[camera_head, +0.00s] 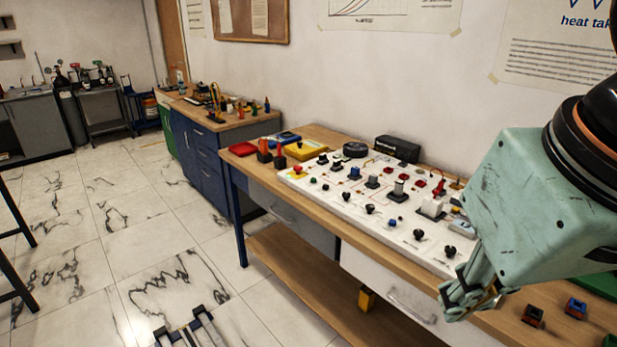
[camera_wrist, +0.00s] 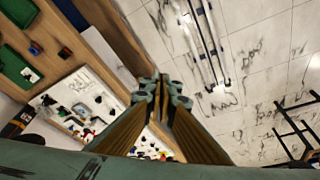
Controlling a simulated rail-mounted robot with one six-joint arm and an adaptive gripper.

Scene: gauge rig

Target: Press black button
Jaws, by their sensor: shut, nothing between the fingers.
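The white gauge panel (camera_head: 400,250) lies on the wooden workbench and carries several knobs, switches and buttons. Several small black controls stand along its front part, among them one near the middle (camera_head: 370,209), one further right (camera_head: 418,234) and one near the right end (camera_head: 450,251). I cannot tell which is the black button. My gripper (camera_head: 466,298) is shut and empty, in front of the panel's right end in the head view. In the wrist view its fingertips (camera_wrist: 162,90) meet, and the panel (camera_wrist: 75,90) shows to their left, partly hidden by the fingers.
A black box (camera_head: 397,149) and a round black object (camera_head: 355,149) stand behind the panel. Yellow (camera_head: 306,149) and red (camera_head: 243,149) trays lie left of it. Small red-and-black (camera_head: 533,316) and blue (camera_head: 576,307) pieces lie on the bench at right. The floor in front is largely open.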

